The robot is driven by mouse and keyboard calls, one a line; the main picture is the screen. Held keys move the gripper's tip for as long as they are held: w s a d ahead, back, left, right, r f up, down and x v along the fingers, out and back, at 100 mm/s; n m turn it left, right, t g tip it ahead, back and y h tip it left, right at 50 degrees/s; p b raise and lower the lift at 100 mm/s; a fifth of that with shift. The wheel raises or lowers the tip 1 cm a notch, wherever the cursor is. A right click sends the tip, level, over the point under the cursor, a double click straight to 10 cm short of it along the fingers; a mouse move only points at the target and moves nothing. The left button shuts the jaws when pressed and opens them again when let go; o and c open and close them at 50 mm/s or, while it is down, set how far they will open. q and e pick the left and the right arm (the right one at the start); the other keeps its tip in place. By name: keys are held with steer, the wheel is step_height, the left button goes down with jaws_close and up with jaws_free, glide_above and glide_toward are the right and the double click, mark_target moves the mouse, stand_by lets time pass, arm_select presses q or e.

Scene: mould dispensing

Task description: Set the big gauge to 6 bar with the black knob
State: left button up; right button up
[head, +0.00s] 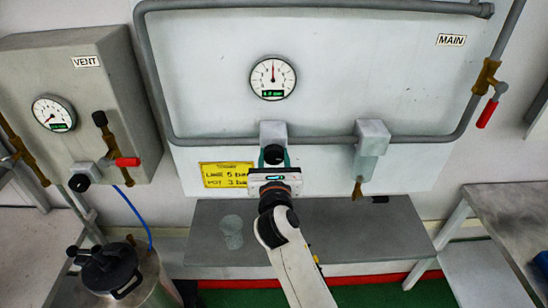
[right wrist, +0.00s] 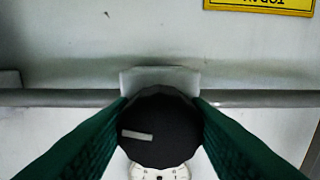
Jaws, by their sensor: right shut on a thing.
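The big gauge (head: 273,77) is a round white dial on the panel marked MAIN. Its needle points about straight up; the green digits under it are too small to read surely. The black knob (head: 273,154) sits on a grey block below the gauge. My right gripper (head: 273,163) is shut on the knob, with one green finger on each side. In the right wrist view the black knob (right wrist: 160,122) shows a white mark pointing left. My left gripper is not in view.
A grey pipe (head: 320,139) runs behind the knob's block. A yellow sign (head: 226,175) is left of my right gripper. A grey nozzle block (head: 372,138) stands to the right. The VENT box (head: 85,85) has its own smaller gauge (head: 53,113). A grey shelf (head: 360,232) lies below.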

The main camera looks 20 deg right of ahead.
steer(key=shift+m+p, duration=0.4)
steer(key=shift+m, duration=1.5)
steer(key=m, duration=0.2)
steer(key=shift+a+m, duration=0.1)
steer(key=shift+m, duration=1.7)
steer(key=o, duration=1)
